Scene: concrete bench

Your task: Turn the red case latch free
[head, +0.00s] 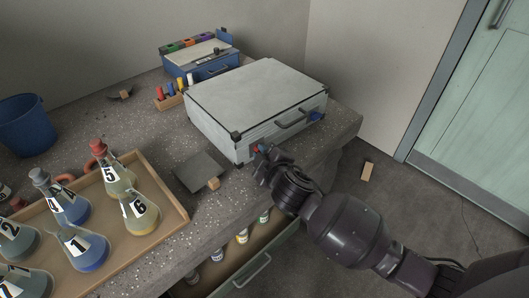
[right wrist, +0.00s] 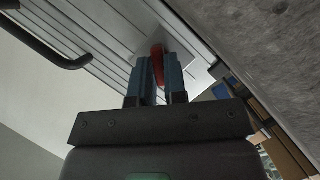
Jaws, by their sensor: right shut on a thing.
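A white case (head: 256,95) with dark corner pieces and a dark handle (head: 294,118) lies on the concrete bench. The red latch (right wrist: 158,66) is on the case's front face, and a bit of red (head: 256,148) shows in the head view near the front left corner. My right gripper (right wrist: 160,72) is shut on the red latch, its two blue-grey fingers on either side of it. In the head view my right gripper (head: 262,158) touches the case front. My left gripper is not in view.
A wooden tray (head: 178,205) with numbered flasks stands at the left. A dark flat scraper-like plate (head: 203,172) lies left of my right gripper. An open drawer (head: 262,258) with small jars is below the bench edge. A blue box (head: 205,66) stands behind the case.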

